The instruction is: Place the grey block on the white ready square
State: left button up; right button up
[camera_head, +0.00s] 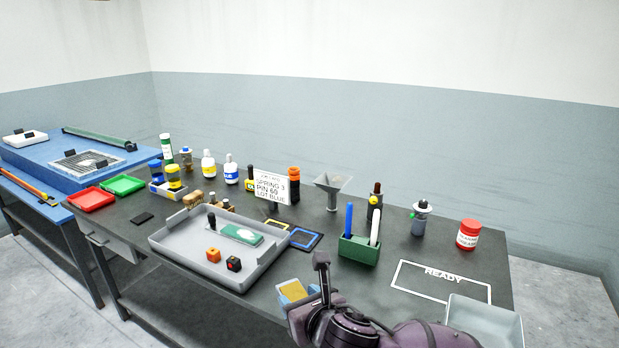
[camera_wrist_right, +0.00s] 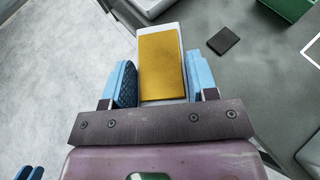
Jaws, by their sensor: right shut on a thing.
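My right gripper (camera_head: 298,292) is at the front edge of the table, at the bottom middle of the head view. Its blue-padded fingers, seen in the wrist view (camera_wrist_right: 161,65), are shut on a light grey block (camera_wrist_right: 172,31) with a yellow face. The block (camera_head: 292,287) is upheld near the table's front edge, left of the ready square. The white ready square (camera_head: 442,302), an outline marked READY, lies at the right of the table with its inside empty. In the wrist view only a white corner line of it shows at the right edge.
A green holder (camera_head: 358,250) with upright pens stands between the gripper and the back. A grey tray (camera_head: 180,252) is to the left. A pale bin (camera_head: 484,318) borders the square's front right. A red-lidded jar (camera_head: 467,235) stands behind the square.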

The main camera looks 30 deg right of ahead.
aim_at(462, 284)
jog(key=k+l+u, duration=0.15)
jog(key=l, duration=0.25)
jog(key=k+l+u, duration=0.15)
jog(key=k+l, duration=0.15)
jog(key=k+l+u, duration=0.15)
jog(key=l, duration=0.35)
jog(key=k+l+u, duration=0.45)
jog(key=k+l, duration=0.45)
jog(key=l, duration=0.15)
jog(key=k+l+u, duration=0.15)
jog(key=l, duration=0.25)
jog(key=k+l+u, duration=0.1)
jog(key=l, duration=0.3)
jog(key=k+l+u, duration=0.15)
jog(key=l, duration=0.2)
jog(key=k+l+u, duration=0.15)
jog(key=l, duration=0.25)
jog(key=k+l+u, duration=0.15)
jog(key=l, duration=0.2)
jog(key=i, duration=0.1)
